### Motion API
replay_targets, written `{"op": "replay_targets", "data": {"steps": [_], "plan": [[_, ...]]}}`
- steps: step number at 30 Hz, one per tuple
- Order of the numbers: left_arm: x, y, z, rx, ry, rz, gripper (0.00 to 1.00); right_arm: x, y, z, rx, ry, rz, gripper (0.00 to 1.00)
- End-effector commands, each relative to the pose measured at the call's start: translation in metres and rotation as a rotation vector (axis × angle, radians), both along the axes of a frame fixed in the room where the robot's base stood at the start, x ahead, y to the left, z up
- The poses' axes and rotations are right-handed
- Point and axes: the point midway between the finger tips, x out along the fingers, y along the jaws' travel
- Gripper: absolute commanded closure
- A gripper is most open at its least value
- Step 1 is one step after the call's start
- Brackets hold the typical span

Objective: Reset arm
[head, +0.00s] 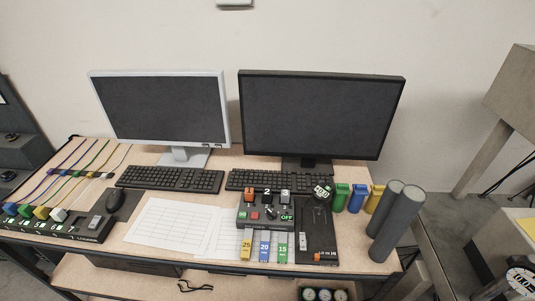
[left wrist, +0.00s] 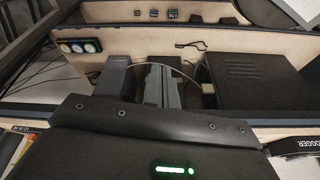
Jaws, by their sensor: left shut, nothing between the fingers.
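My left gripper (left wrist: 137,85) shows only in the left wrist view, with its dark body and green light in the foreground. It is shut and holds nothing. It is low, by the shelf under the desk. No gripper shows in the head view. A grey control box (head: 265,212) with levers numbered 1 to 3 and a green OFF sign sits on the desk, right of centre. My right gripper is not in view.
Two monitors (head: 160,108) and two keyboards (head: 172,179) stand behind. A long black unit (head: 55,226) with coloured connectors is at left. Small coloured bins (head: 357,198) and two grey cylinders (head: 398,222) are at right. A black box (left wrist: 255,80) shows near the gripper.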

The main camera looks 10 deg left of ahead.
Motion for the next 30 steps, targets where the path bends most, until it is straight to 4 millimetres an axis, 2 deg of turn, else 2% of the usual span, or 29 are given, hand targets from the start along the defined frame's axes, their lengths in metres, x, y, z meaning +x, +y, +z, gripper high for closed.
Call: {"op": "replay_targets", "data": {"steps": [1, 8, 11, 14, 16, 18, 21, 24, 27, 30], "plan": [[0.003, 0.0, -0.019, 0.001, 0.007, -0.001, 1.0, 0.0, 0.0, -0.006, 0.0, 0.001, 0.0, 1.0], [0.009, -0.002, -0.099, 0.002, 0.033, -0.005, 1.0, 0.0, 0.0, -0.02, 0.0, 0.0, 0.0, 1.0], [0.008, -0.002, -0.145, 0.003, 0.05, -0.008, 1.0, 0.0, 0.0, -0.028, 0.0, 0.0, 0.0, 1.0], [0.001, -0.002, -0.202, 0.005, 0.069, -0.011, 1.0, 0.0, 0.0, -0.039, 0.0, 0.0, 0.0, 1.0], [-0.009, 0.0, -0.251, 0.007, 0.087, -0.014, 1.0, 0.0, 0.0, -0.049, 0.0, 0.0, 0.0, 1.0], [-0.026, 0.002, -0.302, 0.01, 0.107, -0.018, 1.0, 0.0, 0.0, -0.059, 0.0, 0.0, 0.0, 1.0], [-0.056, 0.007, -0.367, 0.012, 0.133, -0.025, 1.0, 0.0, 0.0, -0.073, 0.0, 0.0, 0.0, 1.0], [-0.092, 0.013, -0.418, 0.016, 0.157, -0.029, 1.0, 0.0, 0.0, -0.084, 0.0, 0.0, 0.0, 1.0], [-0.127, 0.019, -0.454, 0.019, 0.177, -0.034, 1.0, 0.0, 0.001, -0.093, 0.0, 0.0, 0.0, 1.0], [-0.154, 0.025, -0.476, 0.021, 0.189, -0.038, 1.0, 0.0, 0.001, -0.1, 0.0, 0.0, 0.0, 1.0]]}}
